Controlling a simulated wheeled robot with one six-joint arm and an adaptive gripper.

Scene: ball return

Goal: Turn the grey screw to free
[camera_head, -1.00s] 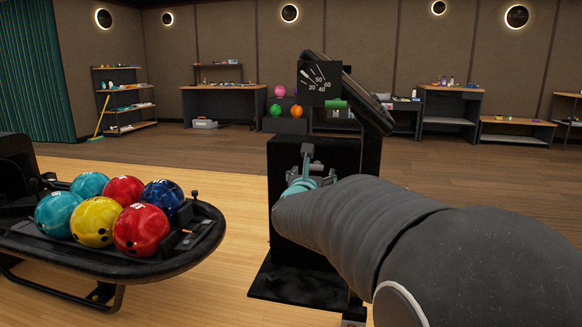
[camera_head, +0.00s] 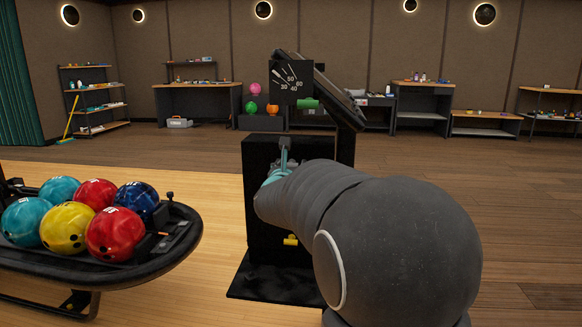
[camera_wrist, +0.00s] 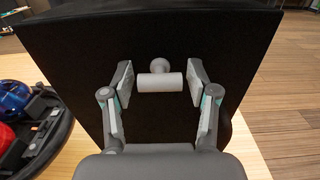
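The grey screw (camera_wrist: 160,82) has a T-shaped head with a level crossbar and stands out from the face of the black box (camera_wrist: 90,45). In the wrist view my gripper (camera_wrist: 160,84) is open, with one finger at each end of the crossbar. Narrow gaps seem to show between the pads and the bar ends. In the head view the black box (camera_head: 257,210) stands on a flat base plate, and my gripper (camera_head: 278,165) is at its upper front. My arm hides much of the box there, and the screw cannot be made out clearly.
A dial with numbers (camera_head: 292,83) and a green cylinder (camera_head: 308,103) are above the box. A yellow knob (camera_head: 291,240) is low on its front. A ball rack (camera_head: 150,262) with several bowling balls stands to the left. Wooden floor is open between rack and box.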

